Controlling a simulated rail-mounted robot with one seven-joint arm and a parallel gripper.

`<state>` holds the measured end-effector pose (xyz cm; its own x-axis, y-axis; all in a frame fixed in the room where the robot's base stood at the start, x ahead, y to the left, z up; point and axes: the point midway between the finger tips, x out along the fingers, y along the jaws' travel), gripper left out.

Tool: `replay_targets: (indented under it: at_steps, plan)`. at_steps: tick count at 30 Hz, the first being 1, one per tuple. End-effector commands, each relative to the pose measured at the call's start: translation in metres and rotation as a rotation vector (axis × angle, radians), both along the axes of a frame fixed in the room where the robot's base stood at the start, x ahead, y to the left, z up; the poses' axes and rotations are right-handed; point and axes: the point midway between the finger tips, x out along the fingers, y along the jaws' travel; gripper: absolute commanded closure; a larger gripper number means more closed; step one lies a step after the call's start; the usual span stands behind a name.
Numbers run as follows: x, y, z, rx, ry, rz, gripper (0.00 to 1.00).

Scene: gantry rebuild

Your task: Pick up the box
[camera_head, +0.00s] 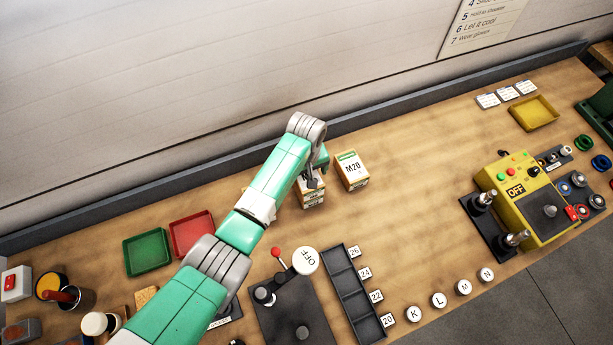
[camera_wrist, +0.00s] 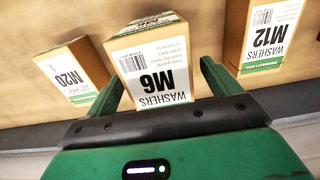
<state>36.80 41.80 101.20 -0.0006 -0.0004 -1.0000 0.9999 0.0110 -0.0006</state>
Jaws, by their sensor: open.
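The wrist view shows three tan boxes with white and green washer labels. The M6 box (camera_wrist: 155,65) stands in the middle, between the two green fingers of my open gripper (camera_wrist: 158,62). I cannot tell whether the fingers touch it. The M20 box (camera_wrist: 72,72) is to the left and the M12 box (camera_wrist: 268,38) to the upper right. In the head view the M20 box (camera_head: 351,170) stands clear on the bench. My gripper (camera_head: 314,180) is over a box (camera_head: 311,199) just left of it, hiding much of that box.
A green tray (camera_head: 146,251) and a red tray (camera_head: 191,233) lie left of the boxes. A black lever panel (camera_head: 300,315) and a slotted rack (camera_head: 352,295) are in front. A yellow control box (camera_head: 530,195) stands at right. The bench right of the M20 box is clear.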

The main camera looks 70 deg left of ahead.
Motion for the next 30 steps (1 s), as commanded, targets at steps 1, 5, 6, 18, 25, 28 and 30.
replay_targets:
  at_steps: [1,5,6,18,25,28,30]
  plan:
    - [0.0,0.0,0.0,0.0,0.0,0.0,0.11]
    - [0.0,0.0,0.0,0.0,0.0,0.0,0.13]
    - [0.0,0.0,0.0,0.0,0.0,0.0,0.21]
    - [0.001,0.0,0.001,0.001,-0.001,0.0,0.74]
    - [0.001,0.0,0.008,0.003,-0.003,-0.001,0.74]
    - [0.002,0.0,0.019,0.003,-0.004,-0.001,0.74]
    - [0.002,0.0,0.03,0.002,-0.005,-0.002,0.74]
